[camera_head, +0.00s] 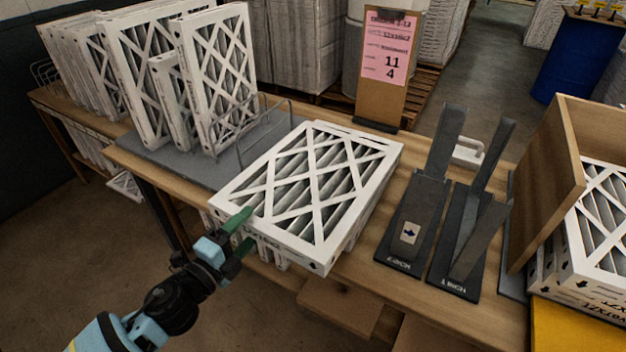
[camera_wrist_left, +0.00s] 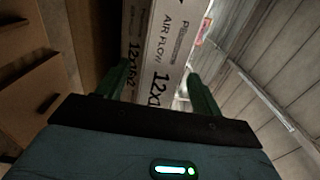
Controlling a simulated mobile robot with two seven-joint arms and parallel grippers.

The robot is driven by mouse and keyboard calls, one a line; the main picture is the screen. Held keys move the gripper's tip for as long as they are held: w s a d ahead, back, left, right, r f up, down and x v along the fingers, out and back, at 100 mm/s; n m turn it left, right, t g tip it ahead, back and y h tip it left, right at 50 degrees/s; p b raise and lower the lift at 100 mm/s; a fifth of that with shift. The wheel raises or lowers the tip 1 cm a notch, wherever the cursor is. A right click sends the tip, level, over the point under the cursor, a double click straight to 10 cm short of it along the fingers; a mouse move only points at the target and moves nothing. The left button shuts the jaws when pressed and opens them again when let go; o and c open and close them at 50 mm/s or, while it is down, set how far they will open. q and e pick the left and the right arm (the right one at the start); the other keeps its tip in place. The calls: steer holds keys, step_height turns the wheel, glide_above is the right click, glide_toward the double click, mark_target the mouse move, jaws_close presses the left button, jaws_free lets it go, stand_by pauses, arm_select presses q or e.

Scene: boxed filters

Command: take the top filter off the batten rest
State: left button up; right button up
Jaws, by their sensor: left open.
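The top filter (camera_head: 308,190), white-framed with a lattice over grey pleats, lies flat on a stack on the bench. The edge of another filter (camera_head: 365,135) shows beneath it at the back. The batten rest is hidden under them. My left gripper (camera_head: 240,233) is open at the top filter's near left edge. In the left wrist view, a printed filter edge (camera_wrist_left: 165,55) shows between the open fingers (camera_wrist_left: 160,88), with a second printed edge (camera_wrist_left: 133,50) beside it near the left finger. I cannot tell whether either finger touches. My right gripper is not in view.
Upright filters (camera_head: 215,70) stand in a wire rack at the back left. A clipboard with a pink card (camera_head: 388,60) stands behind the stack. Dark gauge stands (camera_head: 415,215) and a wooden box (camera_head: 550,190) with filters are to the right. Open floor lies front left.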

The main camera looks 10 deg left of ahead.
mark_target(261, 214)
arm_select(q)
steer(key=shift+p+x, duration=0.35)
steer(key=shift+x, duration=2.35)
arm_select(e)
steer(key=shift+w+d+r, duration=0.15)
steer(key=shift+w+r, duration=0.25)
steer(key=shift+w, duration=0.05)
arm_select(q)
steer(key=shift+d, duration=0.1)
steer(key=c, duration=1.1)
steer(key=shift+c, duration=0.3)
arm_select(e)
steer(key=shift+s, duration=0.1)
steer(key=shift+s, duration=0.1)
arm_select(q)
steer(key=shift+r, duration=0.1)
